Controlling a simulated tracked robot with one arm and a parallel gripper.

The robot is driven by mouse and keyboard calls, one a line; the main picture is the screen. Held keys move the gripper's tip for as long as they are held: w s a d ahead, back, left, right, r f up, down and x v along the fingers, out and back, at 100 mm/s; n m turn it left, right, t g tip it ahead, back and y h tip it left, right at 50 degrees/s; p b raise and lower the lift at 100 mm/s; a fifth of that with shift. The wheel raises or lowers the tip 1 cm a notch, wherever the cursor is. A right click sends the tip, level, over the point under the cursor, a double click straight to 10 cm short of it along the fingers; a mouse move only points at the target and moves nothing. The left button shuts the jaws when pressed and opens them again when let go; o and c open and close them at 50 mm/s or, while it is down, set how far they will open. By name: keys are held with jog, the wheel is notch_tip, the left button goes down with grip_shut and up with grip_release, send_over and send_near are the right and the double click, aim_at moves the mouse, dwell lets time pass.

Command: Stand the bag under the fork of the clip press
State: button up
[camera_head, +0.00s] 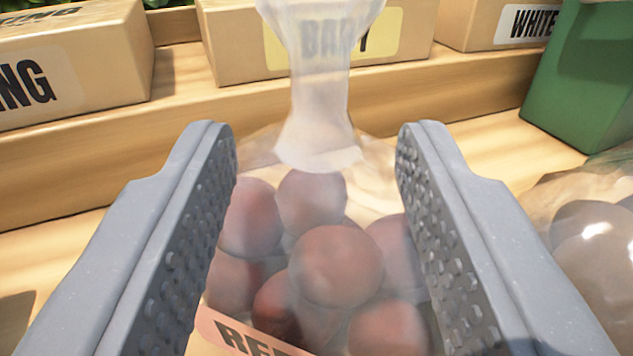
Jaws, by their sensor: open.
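A clear bag of round reddish potatoes (336,265) stands upright in front of me, its gathered neck (318,105) rising and flaring at the top edge of the view. A pinkish label (245,335) at its lower front starts with "RE"; the rest is cut off. My gripper (316,150) is open, one finger on each side of the bag's upper part. The neck is between the fingers, with a gap on both sides. I cannot tell whether the fingers touch the bag's body. The clip press and its fork are not recognisable in this view.
Another clear bag with pale round contents (590,240) stands close at the right. A green box-like object (585,80) is at the upper right. Behind is a wooden ledge (180,130) with cardboard boxes (70,65), including labels "BABY" and "WHITE".

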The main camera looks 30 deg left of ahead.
jog(key=v, duration=0.7)
jog(key=shift+p, duration=0.45)
